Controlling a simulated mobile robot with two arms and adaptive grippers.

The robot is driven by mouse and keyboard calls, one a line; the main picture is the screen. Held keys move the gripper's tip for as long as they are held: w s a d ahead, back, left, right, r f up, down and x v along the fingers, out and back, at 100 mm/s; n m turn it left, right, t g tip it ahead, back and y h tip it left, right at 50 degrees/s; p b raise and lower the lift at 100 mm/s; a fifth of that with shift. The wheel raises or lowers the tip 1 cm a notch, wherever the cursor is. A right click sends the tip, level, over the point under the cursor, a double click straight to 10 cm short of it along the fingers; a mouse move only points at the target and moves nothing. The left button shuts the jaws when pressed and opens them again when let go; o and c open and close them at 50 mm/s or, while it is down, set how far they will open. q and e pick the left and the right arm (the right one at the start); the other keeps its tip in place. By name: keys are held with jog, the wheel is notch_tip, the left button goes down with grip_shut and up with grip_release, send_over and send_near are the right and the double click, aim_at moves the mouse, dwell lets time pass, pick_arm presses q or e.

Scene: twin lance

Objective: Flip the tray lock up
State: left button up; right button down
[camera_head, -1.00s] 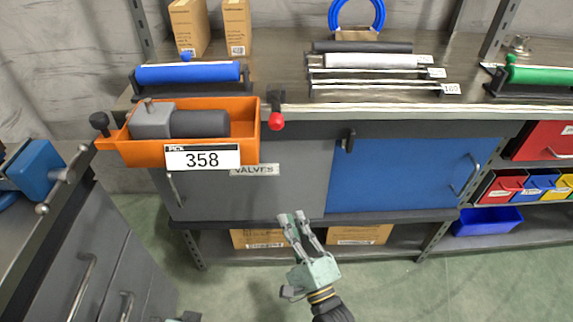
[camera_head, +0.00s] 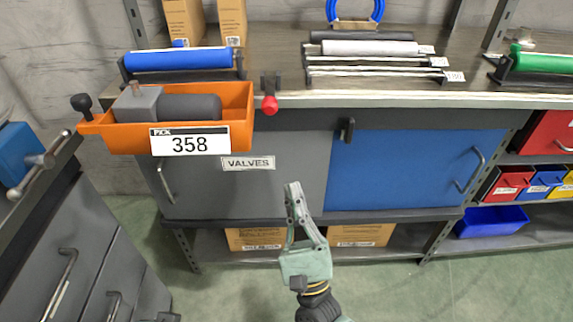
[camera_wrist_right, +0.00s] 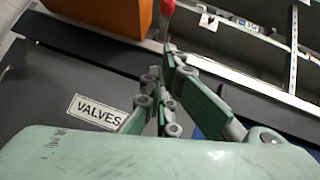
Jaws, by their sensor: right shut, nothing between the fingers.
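The tray lock is a small dark lever with a red knob (camera_head: 269,104), mounted on the bench's front edge just right of the orange tray (camera_head: 245,120). The lever hangs with its knob down. In the right wrist view the red knob (camera_wrist_right: 167,6) shows at the top, beyond my fingertips. My right gripper (camera_head: 292,187) is shut and empty, pointing up, below and slightly right of the knob and apart from it in the head view. The fingers also show in the right wrist view (camera_wrist_right: 168,52).
The tray holds a grey cylinder part (camera_head: 190,107) and has a black knob at its left end. Behind my gripper are a grey VALVES door (camera_head: 290,175) and a blue door (camera_head: 400,170) with a black latch (camera_head: 346,130). A drawer cabinet (camera_head: 85,240) stands left.

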aim_at(270, 91)
pick_arm(q)
jog(key=shift+s+a+r+g+p, duration=0.2)
jog(key=shift+s+r+g+p, duration=0.1)
jog(key=shift+s+r+p, duration=0.3)
pick_arm(e)
jog(key=w+a+r, duration=0.2)
jog(key=w+r, duration=0.4)
jog(key=r, duration=0.4)
jog(key=shift+w+a, duration=0.15)
jog(key=shift+a, duration=0.2)
pick_arm(q)
jog(key=shift+f, duration=0.1)
pick_arm(e)
jog(key=shift+w+r, duration=0.1)
